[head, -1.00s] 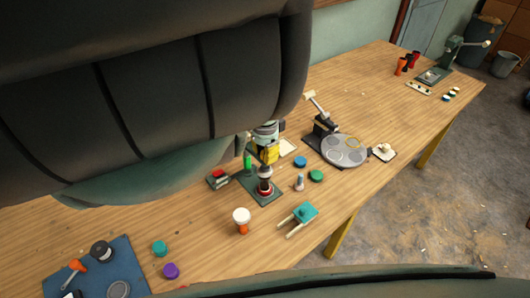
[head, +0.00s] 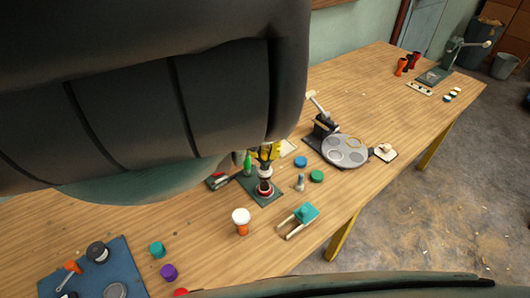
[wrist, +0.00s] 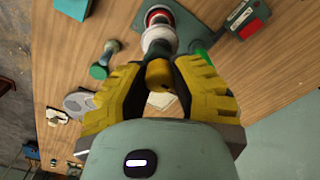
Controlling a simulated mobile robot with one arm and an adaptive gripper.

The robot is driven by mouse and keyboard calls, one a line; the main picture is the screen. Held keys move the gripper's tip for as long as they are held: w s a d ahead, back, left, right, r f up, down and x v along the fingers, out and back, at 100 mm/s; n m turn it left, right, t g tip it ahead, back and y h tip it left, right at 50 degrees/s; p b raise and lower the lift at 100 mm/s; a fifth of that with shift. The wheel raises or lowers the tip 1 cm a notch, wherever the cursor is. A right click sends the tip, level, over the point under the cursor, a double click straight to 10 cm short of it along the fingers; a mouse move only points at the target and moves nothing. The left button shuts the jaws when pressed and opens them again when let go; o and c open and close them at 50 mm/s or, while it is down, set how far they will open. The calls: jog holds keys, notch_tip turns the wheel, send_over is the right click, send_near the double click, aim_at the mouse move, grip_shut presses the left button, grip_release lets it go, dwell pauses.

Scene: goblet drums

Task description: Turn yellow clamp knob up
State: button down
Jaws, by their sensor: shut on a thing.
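The yellow clamp knob (wrist: 158,73) sits between the two yellow fingers of my gripper (wrist: 163,85) in the wrist view. My gripper is shut on it, with a finger on each side. Beyond the knob, the clamp's dark post and its red and white ring (wrist: 158,18) show. In the head view my gripper (head: 265,152) is at the top of the clamp stand, whose ringed base (head: 265,189) stands on a dark green plate. The knob is hard to tell from the yellow fingers there. A green handle (head: 248,164) rises just left of the stand.
A white and orange goblet drum (head: 241,221) and a teal stool-like piece (head: 305,213) stand in front. A round grey plate (head: 345,151) is to the right. A blue mat (head: 70,262) with tools lies at the left.

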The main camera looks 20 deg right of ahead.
jog(key=shift+n, duration=0.4)
jog(key=c, duration=0.7)
grip_release()
jog(key=shift+a, duration=0.1)
